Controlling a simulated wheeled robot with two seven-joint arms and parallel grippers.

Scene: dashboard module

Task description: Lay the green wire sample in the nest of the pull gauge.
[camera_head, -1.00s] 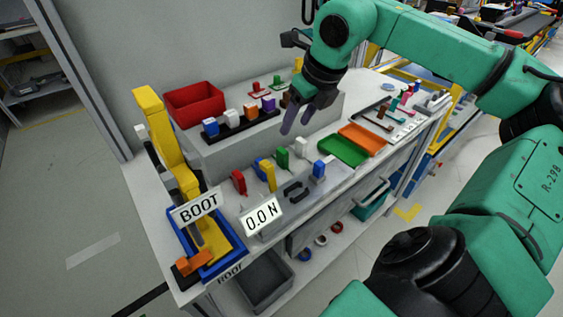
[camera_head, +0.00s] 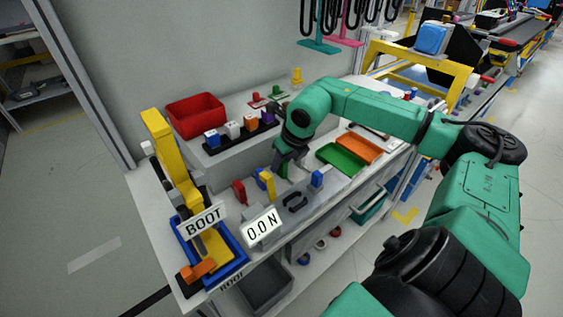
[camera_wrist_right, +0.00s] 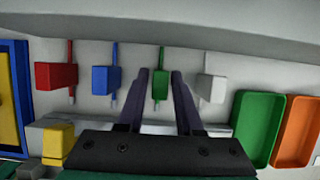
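The green wire sample (camera_wrist_right: 160,86) stands between the two fingers of my right gripper (camera_wrist_right: 159,88) in the right wrist view, with a gap on each side. The gripper is open and, in the head view, reaches down (camera_head: 287,163) over the row of samples, mostly hiding the green one. The pull gauge, with its "0.0 N" display (camera_head: 262,226), stands at the bench's front, with a yellow block (camera_head: 267,183), a blue block (camera_head: 317,178) and dark curved parts between them. I cannot make out its nest clearly. My left gripper is not in view.
Red (camera_wrist_right: 56,76), blue (camera_wrist_right: 101,80) and white (camera_wrist_right: 211,88) samples flank the green one. Green (camera_head: 341,159) and orange (camera_head: 360,148) trays lie to the right. A raised shelf with a red bin (camera_head: 195,115) stands behind. A yellow "BOOT" fixture (camera_head: 176,163) is at left.

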